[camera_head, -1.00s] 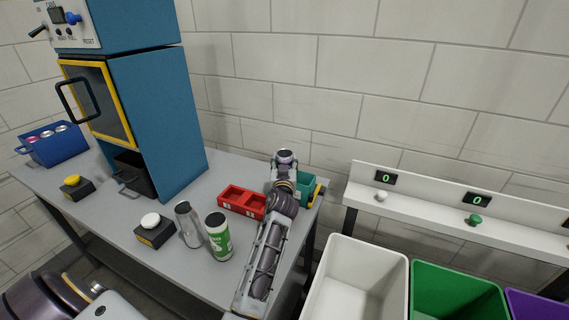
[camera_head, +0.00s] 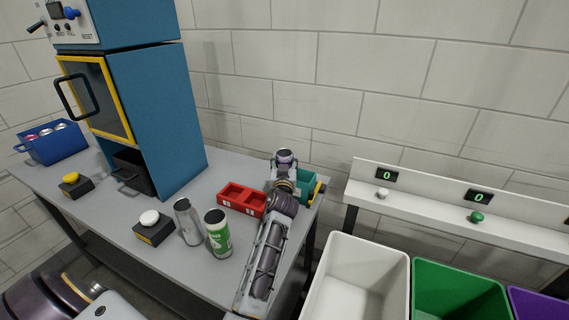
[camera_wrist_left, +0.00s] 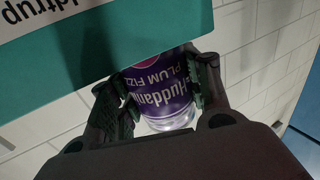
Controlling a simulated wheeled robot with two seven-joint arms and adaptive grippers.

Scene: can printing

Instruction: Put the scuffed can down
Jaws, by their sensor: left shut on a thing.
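My left gripper (camera_head: 284,163) is at the back right of the table, by the teal bin. In the left wrist view the gripper (camera_wrist_left: 160,98) is shut on a purple can (camera_wrist_left: 163,95) lettered "PLUM FIZZ", with one finger on each side. The can also shows small in the head view (camera_head: 284,154). The teal bin (camera_wrist_left: 110,50) covers part of the can in the wrist view; in the head view the bin (camera_head: 307,184) is partly behind my arm. I cannot make out scuffs on the can. My right gripper is not in view.
A red two-pocket tray (camera_head: 241,200) sits left of my arm. A plain silver can (camera_head: 187,223) and a green-white can (camera_head: 218,236) stand near the front edge, beside a white button box (camera_head: 152,229). A blue machine (camera_head: 158,115) stands behind. A white bin (camera_head: 340,290) stands at right.

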